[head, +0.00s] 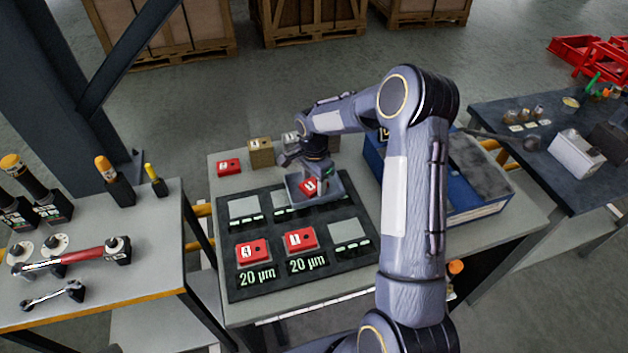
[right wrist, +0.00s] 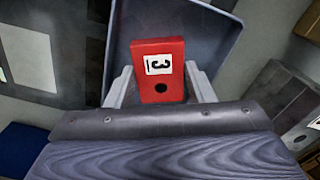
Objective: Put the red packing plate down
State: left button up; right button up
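The red packing plate (right wrist: 160,70) bears a white label with a 3 and has a dark hole. My right gripper (right wrist: 160,82) has a finger against each side of it and is shut on it. In the head view the right gripper (head: 311,178) points down at the plate (head: 309,187) over a shallow grey tray (head: 334,183). The tray (right wrist: 215,50) also shows behind the plate in the right wrist view. I cannot tell whether the plate touches the tray floor. My left gripper is not in view.
The dark mat (head: 282,284) has pale squares; two red plates, a left one (head: 254,252) and a right one (head: 301,239), lie in its front row. Another red plate (head: 229,167) and a tan block (head: 260,152) stand behind. A blue case (head: 470,207) is at right.

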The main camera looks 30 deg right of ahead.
aim_at(314, 184)
jog(key=o, duration=0.3)
jog(key=shift+o, duration=0.2)
jog(key=shift+r, duration=0.1)
jog(key=shift+r, duration=0.25)
jog(key=s+a+r+n+t+b, duration=0.1)
jog(key=s+r, duration=0.1)
jog(key=r, duration=0.6)
jog(key=s+r+n, duration=0.1)
jog(key=s+r, duration=0.2)
jog(key=r, duration=0.5)
jog(key=s+a+n+t+y, duration=0.1)
jog(key=s+a+n, duration=0.2)
jog(key=s, duration=0.5)
jog(key=s+a+r+n+t+y, duration=0.1)
jog(key=s+a+n, duration=0.3)
jog(key=s, duration=0.4)
jog(key=s+a+n+t+y, duration=0.1)
jog(key=s+a+n+t, duration=0.1)
jog(key=s+n, duration=0.3)
jog(key=s+a, duration=0.1)
jog(key=s, duration=0.2)
jog(key=shift+a+r+n+t+y, duration=0.25)
jog(key=shift+a+n+t+y, duration=0.05)
jog(key=shift+y, duration=0.1)
